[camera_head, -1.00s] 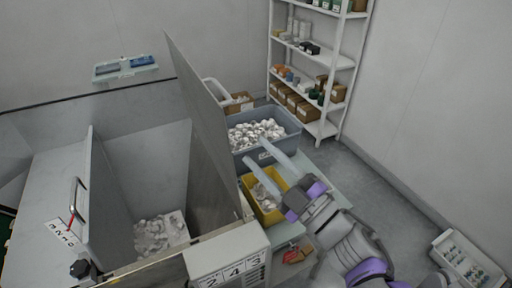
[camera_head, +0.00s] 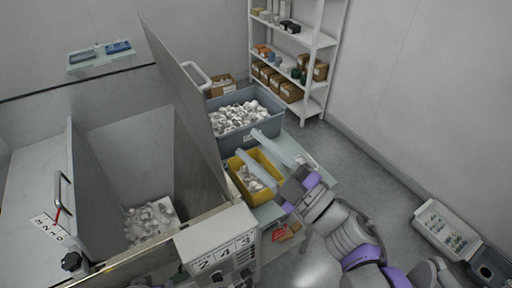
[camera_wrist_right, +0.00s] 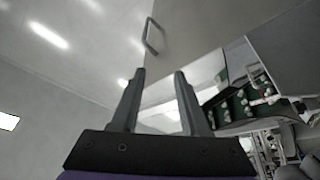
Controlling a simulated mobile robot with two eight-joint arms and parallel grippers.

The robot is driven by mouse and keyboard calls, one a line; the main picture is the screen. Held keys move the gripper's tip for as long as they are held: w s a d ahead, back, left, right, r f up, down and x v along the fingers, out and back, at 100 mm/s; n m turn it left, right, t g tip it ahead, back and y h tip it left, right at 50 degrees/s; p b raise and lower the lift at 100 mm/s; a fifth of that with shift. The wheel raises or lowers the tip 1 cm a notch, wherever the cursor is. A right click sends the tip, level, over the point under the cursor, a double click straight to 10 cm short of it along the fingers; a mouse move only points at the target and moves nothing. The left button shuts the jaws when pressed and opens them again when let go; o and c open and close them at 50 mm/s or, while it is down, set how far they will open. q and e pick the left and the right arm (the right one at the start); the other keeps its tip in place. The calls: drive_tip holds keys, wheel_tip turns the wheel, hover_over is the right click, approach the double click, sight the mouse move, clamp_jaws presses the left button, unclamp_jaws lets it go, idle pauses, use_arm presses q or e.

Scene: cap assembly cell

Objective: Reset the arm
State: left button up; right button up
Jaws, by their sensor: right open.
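My right gripper (camera_head: 247,142) comes in from the lower right in the head view. Its two long pale fingers are apart, with nothing between them. In the picture they cross the yellow bin (camera_head: 237,184) and reach the front of the grey bin; their height above the bins is hard to judge. The right wrist view also shows the gripper (camera_wrist_right: 160,75) with its dark fingers spread and empty. My left gripper does not show.
The grey bin (camera_head: 277,126) full of white parts stands behind the yellow one. A tall metal panel (camera_head: 180,90) rises left of the fingers. A machine with numbered labels (camera_head: 222,254) is in front.

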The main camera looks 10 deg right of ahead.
drive_tip(key=shift+d, duration=0.1)
drive_tip(key=w+d+f+m+g+h+p, duration=0.1)
drive_tip(key=w+d+f+m+g+h, duration=0.15)
drive_tip(key=d+f+m+h, duration=1.1)
drive_tip(key=s+a+f+m+g+y+p, duration=0.1)
drive_tip(key=s+a+f+m+g, duration=0.2)
drive_tip(key=s+f+g, duration=0.6)
drive_tip(key=s+a+f, duration=0.2)
drive_tip(key=s+f, duration=0.1)
drive_tip(key=f, duration=0.2)
drive_tip(key=shift+s+f, duration=0.15)
drive_tip(key=shift+f, duration=0.1)
